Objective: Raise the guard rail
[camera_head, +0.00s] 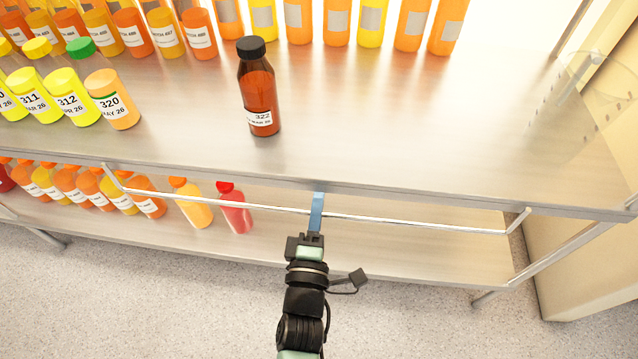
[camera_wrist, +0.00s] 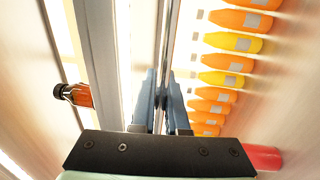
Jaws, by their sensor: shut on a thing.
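The guard rail (camera_head: 420,221) is a thin metal rod with bent ends. It hangs in front of and a little below the front edge of the upper shelf (camera_head: 430,140). My gripper (camera_head: 316,210) is shut on the rail near its middle, its blue fingers reaching up around the rod. In the wrist view the fingers (camera_wrist: 161,103) close on the thin rod (camera_wrist: 163,45), which runs away from the camera beside the grey shelf edge. The fingers hide the gripped part of the rod.
A brown bottle (camera_head: 258,88) with a black cap, labelled 322, stands alone on the upper shelf. Several juice bottles stand at its left and back. Lower-shelf bottles, including a red one (camera_head: 234,209), stand behind the rail's left half. A beige cabinet (camera_head: 590,240) is at right.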

